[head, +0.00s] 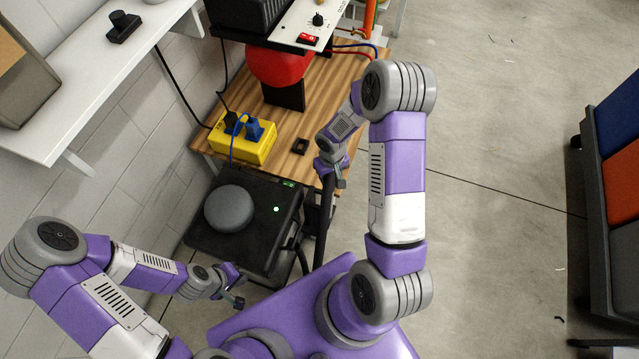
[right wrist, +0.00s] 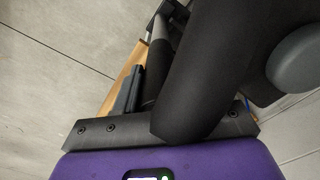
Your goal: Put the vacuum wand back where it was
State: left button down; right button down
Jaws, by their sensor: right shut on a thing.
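The vacuum is a black box (head: 262,205) with a round grey lid, on the floor in front of the wooden bench. My right gripper (head: 329,172) is shut on the upper part of the black vacuum wand (head: 323,222), just right of the vacuum. The wand hangs roughly upright; I cannot tell whether its lower end sits in anything. In the right wrist view the wand (right wrist: 205,75) is a thick black tube across the jaws, beside a dark finger (right wrist: 128,92). My left gripper (head: 236,288) is open and empty near the vacuum's front left corner.
The wooden bench (head: 342,92) carries a yellow box (head: 243,137) with plugs and a red round object (head: 280,66). A white shelf (head: 95,85) runs along the left wall. A dark rack with coloured panels (head: 622,180) stands far right.

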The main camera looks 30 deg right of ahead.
jog(key=w+a, duration=0.2)
jog(key=w, duration=0.1)
jog(key=b, duration=0.3)
send_over(329, 198)
jog(key=w+a, duration=0.1)
jog(key=w, duration=0.3)
notch_tip(329, 198, down, 7)
jog(key=shift+a, duration=0.2)
jog(key=shift+f, duration=0.15)
jog(key=c, duration=0.7)
grip_release()
